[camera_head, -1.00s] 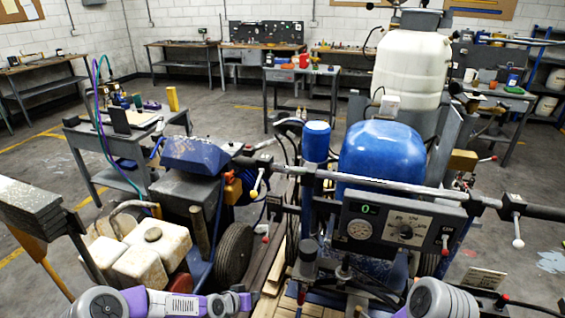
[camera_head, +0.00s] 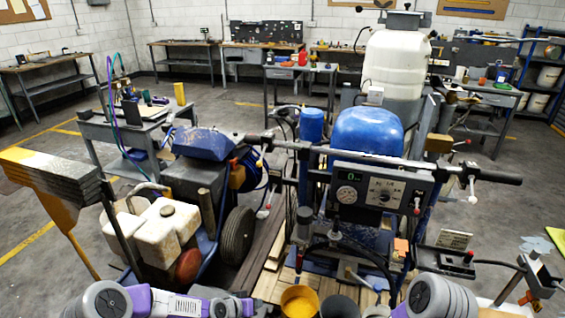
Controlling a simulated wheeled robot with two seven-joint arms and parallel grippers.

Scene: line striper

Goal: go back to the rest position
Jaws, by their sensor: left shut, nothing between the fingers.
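The line striper stands in front of me, with a blue rounded tank (camera_head: 366,134), a handlebar (camera_head: 400,161) and a panel with a gauge and dial (camera_head: 378,190). A white paint tank (camera_head: 396,70) rises behind it. My left arm comes in low at the left, and its gripper (camera_head: 240,305) is at the bottom edge, short of the machine. It is shut and holds nothing that I can see. My right arm (camera_head: 440,300) shows only as a grey and purple link at the bottom right. Its gripper is out of view.
An orange-yellow bucket (camera_head: 299,302) and darker containers stand at the bottom edge by wooden slats (camera_head: 270,285). A dirty white fuel tank (camera_head: 160,228) and a wheel (camera_head: 237,236) are left of centre. A grey cart (camera_head: 130,132) stands farther back. Floor is open at far left.

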